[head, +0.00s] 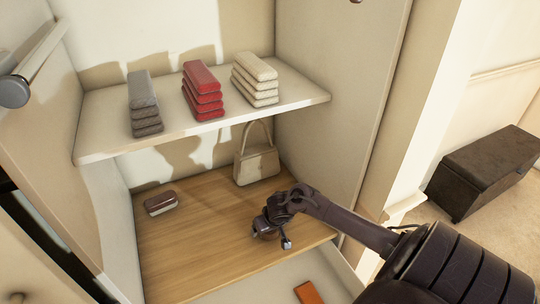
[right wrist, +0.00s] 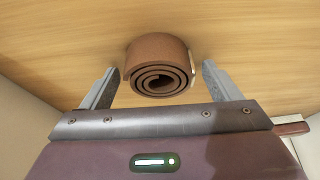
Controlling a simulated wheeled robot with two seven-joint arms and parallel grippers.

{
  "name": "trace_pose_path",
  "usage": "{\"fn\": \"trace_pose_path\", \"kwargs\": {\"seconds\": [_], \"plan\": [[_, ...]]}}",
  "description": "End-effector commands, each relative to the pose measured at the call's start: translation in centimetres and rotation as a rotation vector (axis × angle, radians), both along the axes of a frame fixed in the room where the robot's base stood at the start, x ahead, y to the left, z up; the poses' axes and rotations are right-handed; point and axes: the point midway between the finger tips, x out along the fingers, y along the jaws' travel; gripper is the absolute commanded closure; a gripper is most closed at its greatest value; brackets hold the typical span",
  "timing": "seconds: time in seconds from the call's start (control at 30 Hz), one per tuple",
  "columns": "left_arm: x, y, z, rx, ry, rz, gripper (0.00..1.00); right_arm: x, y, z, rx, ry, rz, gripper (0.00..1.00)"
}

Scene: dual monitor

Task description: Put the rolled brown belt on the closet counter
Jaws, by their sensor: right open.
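The rolled brown belt (right wrist: 158,62) shows in the right wrist view as a spiral roll, seen end-on against the wooden closet counter (head: 190,255). It appears to rest on the wood. My right gripper (right wrist: 160,70) is open, with one finger on each side of the belt and a gap to both. In the head view my right gripper (head: 275,232) is low over the right part of the counter; I cannot make out the belt there, as the gripper seems to hide it. My left gripper is not in view.
A brown-and-white case (head: 161,203) lies on the counter's left and a beige handbag (head: 257,163) stands at its back right. A white shelf (head: 100,140) above holds grey, red and cream stacks. An orange item (head: 308,292) lies below the counter's front. The counter's middle is clear.

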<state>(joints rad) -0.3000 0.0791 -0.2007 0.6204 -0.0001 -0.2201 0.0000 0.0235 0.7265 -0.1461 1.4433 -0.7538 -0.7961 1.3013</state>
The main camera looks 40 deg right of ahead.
Motion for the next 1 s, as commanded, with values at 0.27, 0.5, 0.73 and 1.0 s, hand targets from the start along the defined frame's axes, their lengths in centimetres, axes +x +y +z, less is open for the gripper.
{"fn": "trace_pose_path", "kwargs": {"seconds": [0.27, 0.5, 0.73, 1.0], "plan": [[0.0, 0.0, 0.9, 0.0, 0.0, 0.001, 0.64, -1.5, 0.5, 4.4, 0.0, -0.002, 0.001, 0.17], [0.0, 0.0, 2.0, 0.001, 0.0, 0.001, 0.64, -3.3, 1.1, 9.0, 0.0, -0.003, 0.0, 0.17], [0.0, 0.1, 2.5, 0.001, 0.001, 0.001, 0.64, -4.2, 1.3, 11.1, -0.002, -0.001, 0.001, 0.17], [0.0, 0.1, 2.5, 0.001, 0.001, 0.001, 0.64, -4.4, 1.3, 11.3, -0.001, -0.001, -0.001, 0.17]]}}
